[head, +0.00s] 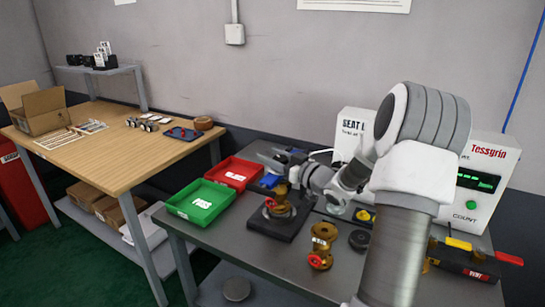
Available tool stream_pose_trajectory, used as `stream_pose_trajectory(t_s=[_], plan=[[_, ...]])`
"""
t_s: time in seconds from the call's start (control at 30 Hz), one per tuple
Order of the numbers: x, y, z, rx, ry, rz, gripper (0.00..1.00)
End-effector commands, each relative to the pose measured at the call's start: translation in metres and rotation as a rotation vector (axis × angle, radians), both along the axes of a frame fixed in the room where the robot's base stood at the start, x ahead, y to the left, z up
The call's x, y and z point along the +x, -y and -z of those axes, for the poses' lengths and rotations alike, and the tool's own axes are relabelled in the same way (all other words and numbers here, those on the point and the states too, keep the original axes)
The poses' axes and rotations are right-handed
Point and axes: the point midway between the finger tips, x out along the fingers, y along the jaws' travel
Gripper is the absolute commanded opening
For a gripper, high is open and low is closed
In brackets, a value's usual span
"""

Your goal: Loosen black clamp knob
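A dark fixture base (261,222) sits on the grey bench with a brass valve (280,207) standing on it. My arm reaches over from the right, and my gripper (281,164) is just above and behind the valve. Its fingers are small and overlap with the things behind, so I cannot tell whether they are open or shut, or touching anything. I cannot make out the black clamp knob for certain; it may be hidden by the valve or my wrist. A black round piece (359,240) lies on the bench to the right of the fixture.
A second brass valve with a red handwheel (320,259) stands in front. Green (201,202) and red (234,174) bins are at left. White test boxes (485,180) stand behind my arm. A dark rack with coloured handles (465,262) is at right. The bench's front-left is clear.

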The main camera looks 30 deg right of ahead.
Motion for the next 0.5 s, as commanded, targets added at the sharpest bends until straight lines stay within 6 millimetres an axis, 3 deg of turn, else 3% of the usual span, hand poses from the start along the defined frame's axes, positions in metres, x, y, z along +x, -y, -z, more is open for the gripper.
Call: stream_pose_trajectory(t_s=[0.03,0.17,0.5], plan=[[-0.0001,-0.0001,0.0001,0.000,0.000,0.000,0.24],[-0.0002,-0.0001,0.0002,0.000,0.000,0.000,0.00],[-0.0005,-0.0009,-0.0017,0.000,-0.001,-0.047,0.00]])
